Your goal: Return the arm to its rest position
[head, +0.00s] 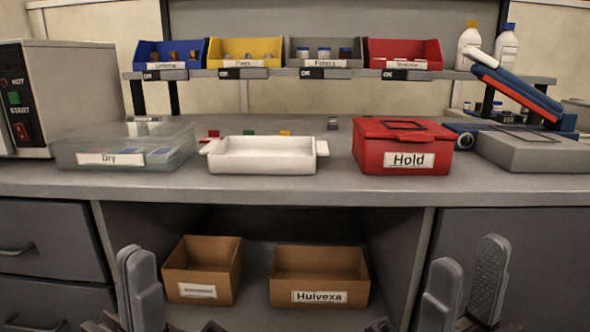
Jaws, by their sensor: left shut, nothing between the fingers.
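My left gripper (137,262) is low at the left of the head view, in front of the bench, with its fingers together and nothing between them. My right gripper (467,262) is low at the right, also in front of the bench. Its two fingers stand apart with an empty gap. Both grippers point up, below the bench top's front edge, and touch nothing that I can see. Most of both arms is out of view.
The grey bench top (345,188) bears a clear "Dry" box (72,152), a white tray (262,165), a closed red "Hold" box (368,158) and a grey device (540,158). Cardboard boxes (240,272) (360,280) stand below. Coloured bins (196,50) line the shelf.

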